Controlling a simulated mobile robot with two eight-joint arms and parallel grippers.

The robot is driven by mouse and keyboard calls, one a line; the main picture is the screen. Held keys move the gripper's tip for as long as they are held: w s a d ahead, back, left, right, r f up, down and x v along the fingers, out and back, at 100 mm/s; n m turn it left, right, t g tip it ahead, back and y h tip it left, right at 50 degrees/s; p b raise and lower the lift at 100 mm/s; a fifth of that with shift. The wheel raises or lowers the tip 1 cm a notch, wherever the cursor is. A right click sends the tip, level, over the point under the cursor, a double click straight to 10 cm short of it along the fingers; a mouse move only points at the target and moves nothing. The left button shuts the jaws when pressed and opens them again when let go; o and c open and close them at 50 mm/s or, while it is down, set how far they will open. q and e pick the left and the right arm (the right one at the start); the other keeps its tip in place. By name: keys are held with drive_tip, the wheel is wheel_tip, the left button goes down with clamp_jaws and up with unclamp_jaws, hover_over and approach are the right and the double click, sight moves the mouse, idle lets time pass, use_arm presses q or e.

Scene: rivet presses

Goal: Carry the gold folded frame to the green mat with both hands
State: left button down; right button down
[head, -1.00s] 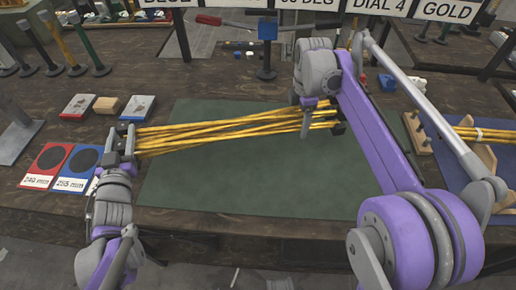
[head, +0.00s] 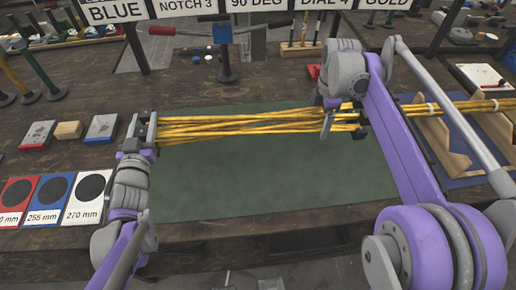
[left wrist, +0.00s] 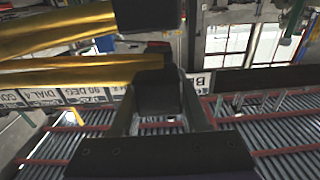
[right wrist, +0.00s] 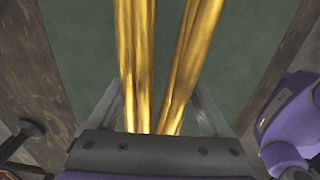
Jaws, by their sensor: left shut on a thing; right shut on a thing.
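The gold folded frame (head: 240,129) is a flat bundle of crossing gold rods. In the head view it spans left to right above the back part of the green mat (head: 250,185). My left gripper (head: 147,130) is shut on its left end. My right gripper (head: 345,118) is shut on its right end, partly hidden by my right arm. The gold rods also show large in the left wrist view (left wrist: 60,35) and between the fingers in the right wrist view (right wrist: 140,60). I cannot tell whether the frame touches the mat.
Red, blue and white cards with black discs, such as the blue one (head: 48,192), lie left of the mat. Small blocks (head: 68,130) lie behind them. More gold rods rest in a wooden cradle (head: 445,145) on the right. A post with a blue block (head: 227,62) stands behind the mat.

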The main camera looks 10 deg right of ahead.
sight(314, 143)
use_arm(q)
drive_tip(key=shift+a+f, duration=0.1)
use_arm(e)
drive_tip(key=shift+f, duration=0.1)
